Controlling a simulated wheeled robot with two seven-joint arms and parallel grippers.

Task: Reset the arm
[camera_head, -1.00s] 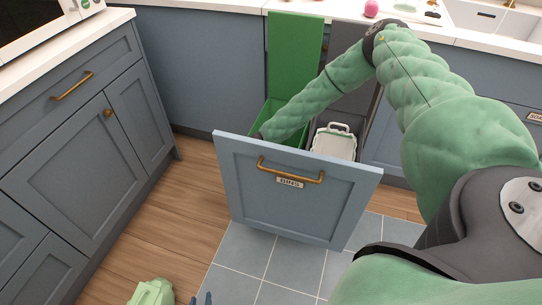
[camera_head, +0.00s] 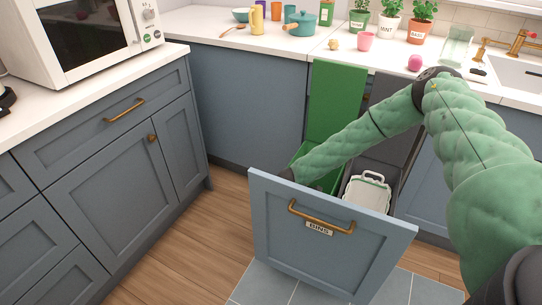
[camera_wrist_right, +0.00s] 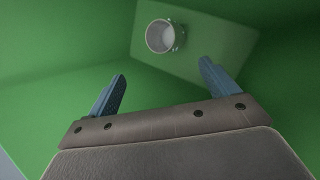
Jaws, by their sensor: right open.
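My right arm reaches down into the green bin (camera_head: 301,158) in the pulled-out bins drawer (camera_head: 331,242). My right gripper (camera_wrist_right: 162,70) is hidden by the drawer front in the head view. In the right wrist view its two blue fingers are spread wide inside the green walls, with nothing between them. A small pale cup-like thing (camera_wrist_right: 165,36) lies at the bottom of the bin, beyond the fingertips and apart from them. My left gripper is not in view.
A second bin (camera_head: 367,192) with a white handle sits beside the green one. The green lid (camera_head: 336,100) stands up behind. The counter holds a teal pot (camera_head: 300,24), potted herbs, a pink ball (camera_head: 415,62) and a microwave (camera_head: 85,38). The floor left of the drawer is clear.

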